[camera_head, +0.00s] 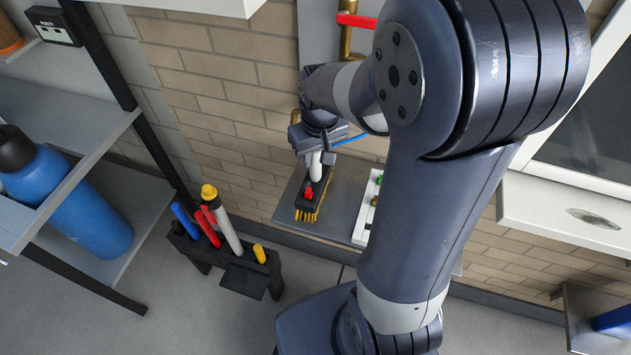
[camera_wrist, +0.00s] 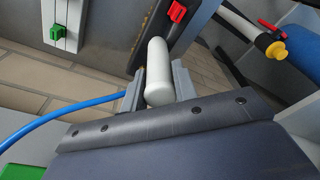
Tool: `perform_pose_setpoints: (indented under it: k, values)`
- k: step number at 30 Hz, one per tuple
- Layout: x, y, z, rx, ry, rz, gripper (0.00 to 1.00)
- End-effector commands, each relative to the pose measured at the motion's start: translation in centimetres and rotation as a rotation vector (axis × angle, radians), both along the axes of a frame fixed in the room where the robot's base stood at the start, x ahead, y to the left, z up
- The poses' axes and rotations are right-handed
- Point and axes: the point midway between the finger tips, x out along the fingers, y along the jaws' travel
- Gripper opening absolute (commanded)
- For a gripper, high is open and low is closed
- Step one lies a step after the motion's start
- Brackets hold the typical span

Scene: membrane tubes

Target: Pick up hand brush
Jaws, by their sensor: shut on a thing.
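The hand brush (camera_head: 311,203) has a dark body, yellow bristles, a red part on top and a pale handle. In the head view it is in front of a grey panel or shelf (camera_head: 343,207); I cannot tell whether it touches it. My gripper (camera_head: 316,158) is around the pale handle and shut on it. In the wrist view the rounded white handle (camera_wrist: 158,70) sits between the two grey fingers of my gripper (camera_wrist: 157,85).
A black rack (camera_head: 245,280) with several coloured tools stands left of the brush. A blue bottle (camera_head: 85,215) lies on a grey shelf further left. A white strip with a green part (camera_head: 364,215) is just right of the brush. A brick wall is behind.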

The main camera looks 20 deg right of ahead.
Motion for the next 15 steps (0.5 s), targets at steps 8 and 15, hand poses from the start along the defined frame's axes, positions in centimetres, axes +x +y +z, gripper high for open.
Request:
perform_pose_setpoints:
  k: [8, 15]
  values:
    - [0.09, 0.00, 0.14, -0.001, -0.003, 0.000, 0.00]
    - [0.15, 0.00, 0.92, 0.000, -0.007, 0.000, 0.00]
